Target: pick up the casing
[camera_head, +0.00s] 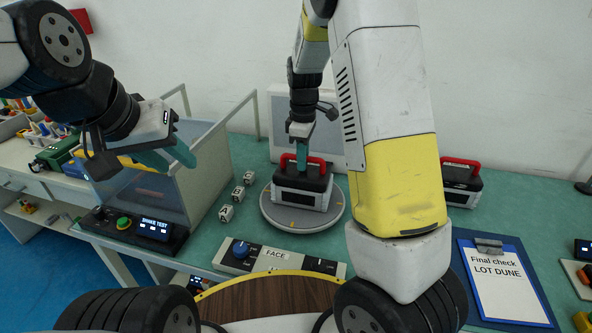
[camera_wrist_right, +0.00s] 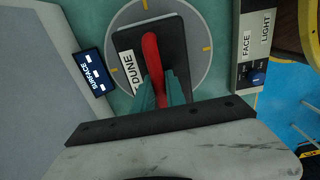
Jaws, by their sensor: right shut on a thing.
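A casing (camera_head: 301,190) with a white lower body, dark top and red handle sits on the round grey turntable (camera_head: 275,217). My right gripper (camera_head: 303,160) comes down from above, shut on the red handle. In the right wrist view the gripper (camera_wrist_right: 161,92) has its teal fingers on either side of the handle (camera_wrist_right: 152,55), and a "DUNE" label (camera_wrist_right: 131,70) shows on the casing. I see no clear gap between casing and turntable. My left gripper (camera_head: 168,158) is open and empty, in front of the clear-walled box at the left.
Another casing (camera_head: 460,183) with a red handle stands right, partly behind my right arm. A FACE control panel (camera_head: 278,258) lies before the turntable. Small lettered blocks (camera_head: 238,193) stand left of it. A clipboard (camera_head: 500,280) lies right. A SHAKE TEST box (camera_head: 150,190) stands left.

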